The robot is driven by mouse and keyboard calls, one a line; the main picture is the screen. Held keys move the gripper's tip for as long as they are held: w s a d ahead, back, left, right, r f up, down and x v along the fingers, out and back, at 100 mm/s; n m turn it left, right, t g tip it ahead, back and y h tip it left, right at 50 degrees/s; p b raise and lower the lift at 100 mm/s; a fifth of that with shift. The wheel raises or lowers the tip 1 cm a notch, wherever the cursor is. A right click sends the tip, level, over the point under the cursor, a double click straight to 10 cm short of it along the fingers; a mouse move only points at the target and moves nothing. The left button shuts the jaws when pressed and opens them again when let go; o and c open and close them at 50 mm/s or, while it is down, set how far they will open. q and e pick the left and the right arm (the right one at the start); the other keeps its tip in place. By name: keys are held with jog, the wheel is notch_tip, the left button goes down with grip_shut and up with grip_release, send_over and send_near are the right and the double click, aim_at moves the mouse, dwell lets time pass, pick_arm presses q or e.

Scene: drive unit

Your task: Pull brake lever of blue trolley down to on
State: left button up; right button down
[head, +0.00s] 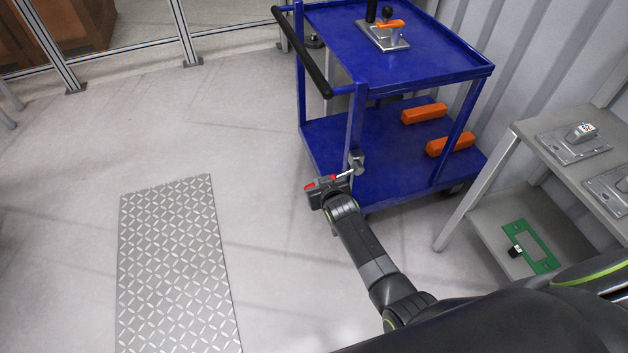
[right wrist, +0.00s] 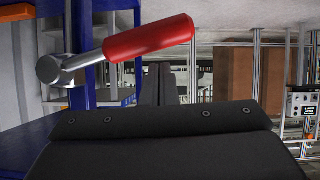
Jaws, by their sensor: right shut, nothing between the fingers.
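The blue trolley (head: 385,150) stands upper right of centre in the head view. Its brake lever has a grey metal hub (head: 356,160) on the near post and a red handle (head: 326,181) pointing left. In the right wrist view the red handle (right wrist: 150,38) tilts slightly up to the right, away from the hub (right wrist: 48,68). My right gripper (head: 319,191) is shut and empty, right at the handle and partly overlapping it. In the right wrist view its dark fingers (right wrist: 160,135) lie below the handle. I cannot tell whether they touch. My left gripper is out of view.
Orange blocks (head: 424,113) lie on the trolley's lower shelf. An orange-handled device (head: 385,36) stands on its top. A grey table (head: 545,150) with metal fixtures stands at the right. A treadplate (head: 172,265) lies on the floor at left, with open floor around it.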

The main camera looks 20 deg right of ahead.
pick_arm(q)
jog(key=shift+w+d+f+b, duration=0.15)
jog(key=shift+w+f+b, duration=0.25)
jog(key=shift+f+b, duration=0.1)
pick_arm(e)
notch_tip(320, 180, down, 2)
jog(key=shift+s, duration=0.1)
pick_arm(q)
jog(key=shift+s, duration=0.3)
pick_arm(e)
jog(key=shift+f, duration=0.1)
